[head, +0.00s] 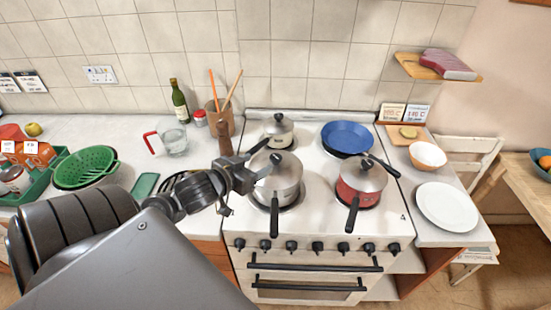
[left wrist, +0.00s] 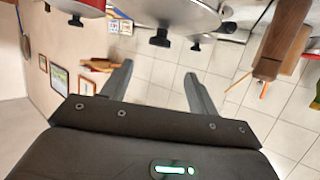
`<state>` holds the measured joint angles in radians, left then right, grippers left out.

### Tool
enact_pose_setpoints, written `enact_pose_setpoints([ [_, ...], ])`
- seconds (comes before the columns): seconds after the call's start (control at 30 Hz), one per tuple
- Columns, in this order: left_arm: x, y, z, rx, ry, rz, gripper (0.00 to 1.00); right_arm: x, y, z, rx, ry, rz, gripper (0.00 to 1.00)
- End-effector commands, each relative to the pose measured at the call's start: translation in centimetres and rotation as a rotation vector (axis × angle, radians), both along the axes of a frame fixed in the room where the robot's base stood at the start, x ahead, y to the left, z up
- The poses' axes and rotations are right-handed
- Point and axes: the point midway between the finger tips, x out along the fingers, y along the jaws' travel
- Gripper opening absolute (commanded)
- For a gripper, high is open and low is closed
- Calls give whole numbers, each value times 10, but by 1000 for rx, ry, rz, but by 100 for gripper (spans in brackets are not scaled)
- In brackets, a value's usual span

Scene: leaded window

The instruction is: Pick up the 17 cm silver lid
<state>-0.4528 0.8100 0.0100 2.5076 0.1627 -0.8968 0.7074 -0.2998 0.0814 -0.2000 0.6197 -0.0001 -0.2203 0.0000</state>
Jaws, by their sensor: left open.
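Three silver lids show in the head view, and none has a readable size. One lid (head: 285,172) with a black knob covers the silver saucepan (head: 286,192) at the front left of the stove. A smaller lid (head: 278,125) covers the pot behind it. A third lid (head: 362,173) covers the red saucepan (head: 352,194) at the front right. My left gripper (head: 260,157) is open at the left side of the front silver saucepan, close to its lid. In the left wrist view nothing lies between the open fingers (left wrist: 158,72); a silver lid with a black knob (left wrist: 160,38) shows beyond them.
A blue pan (head: 348,137) is at the back right of the stove. A utensil pot (head: 218,122), a wooden mill (head: 224,142), a jug (head: 173,138) and a bottle (head: 180,102) stand left. A green colander (head: 86,167) is farther left. A white plate (head: 447,206) lies right.

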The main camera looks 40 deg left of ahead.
Motion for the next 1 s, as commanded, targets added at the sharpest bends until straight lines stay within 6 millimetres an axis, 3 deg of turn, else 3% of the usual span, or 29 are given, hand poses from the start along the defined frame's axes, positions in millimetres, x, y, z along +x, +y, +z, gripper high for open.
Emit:
enact_pose_setpoints([
  [0.03, 5, 0, -8, 7, -3, -6, 60, 0, 0, -14, 0, 0, 0, 36],
  [0.23, 23, 3, -16, 11, -3, 0, 60, 0, 0, -44, 0, 0, 0, 36],
  [0.3, 33, 4, -11, 3, -2, 8, 60, 1, 0, -31, 0, 0, 0, 36],
  [0.7, 52, 3, -21, 3, 1, 5, 60, 1, 1, -27, 0, -1, 0, 36],
  [1.0, 89, 2, -38, 3, 1, 6, 60, 0, 2, -16, 3, 0, -1, 36],
])
